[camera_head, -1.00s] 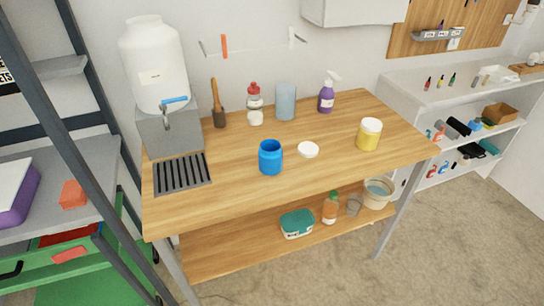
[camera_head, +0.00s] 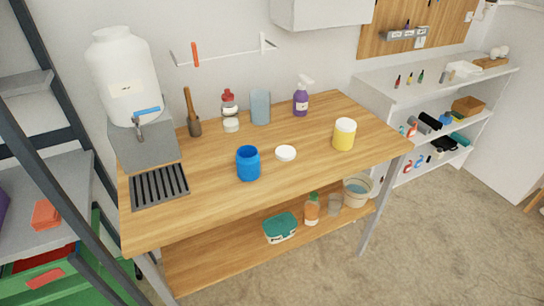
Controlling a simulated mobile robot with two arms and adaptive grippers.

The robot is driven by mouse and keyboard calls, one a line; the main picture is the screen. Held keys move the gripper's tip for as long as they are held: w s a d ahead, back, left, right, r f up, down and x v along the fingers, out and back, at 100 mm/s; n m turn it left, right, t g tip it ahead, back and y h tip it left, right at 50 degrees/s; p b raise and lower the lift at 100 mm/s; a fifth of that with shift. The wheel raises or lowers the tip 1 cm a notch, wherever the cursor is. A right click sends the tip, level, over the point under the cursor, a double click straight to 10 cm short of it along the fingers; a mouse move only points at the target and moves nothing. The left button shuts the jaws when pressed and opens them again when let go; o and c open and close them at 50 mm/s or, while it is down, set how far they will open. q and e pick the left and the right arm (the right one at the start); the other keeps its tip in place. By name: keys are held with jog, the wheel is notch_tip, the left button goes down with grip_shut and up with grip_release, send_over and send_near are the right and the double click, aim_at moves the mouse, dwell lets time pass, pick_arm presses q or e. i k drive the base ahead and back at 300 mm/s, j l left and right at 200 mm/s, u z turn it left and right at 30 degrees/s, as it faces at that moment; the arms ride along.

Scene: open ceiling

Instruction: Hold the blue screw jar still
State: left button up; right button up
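The blue screw jar (camera_head: 248,164) stands upright on the wooden workbench (camera_head: 215,200), near its front middle. Its top looks open, with no lid on it. A white round lid (camera_head: 286,153) lies flat on the bench just right of the jar, apart from it. Neither of my grippers shows in the head view, and nothing touches the jar.
A yellow jar with a white lid (camera_head: 344,134) stands to the right. A purple spray bottle (camera_head: 301,97), a bluish cylinder (camera_head: 260,106) and a brush (camera_head: 192,112) stand behind. A black drain grate (camera_head: 159,186) lies left.

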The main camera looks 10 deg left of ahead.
aim_at(247, 159)
jog(key=i+l+u, duration=0.1)
jog(key=l, duration=0.3)
jog(key=i+l+u, duration=0.15)
jog(key=l, duration=0.3)
jog(key=i+l+u, duration=0.1)
jog(key=i+l, duration=0.15)
jog(key=l, duration=0.2)
jog(key=i+l+u, duration=0.1)
jog(key=l, duration=0.35)
jog(key=i+l+u, duration=0.1)
jog(key=l, duration=0.35)
jog(key=i+l+u, duration=0.15)
jog(key=l, duration=0.3)
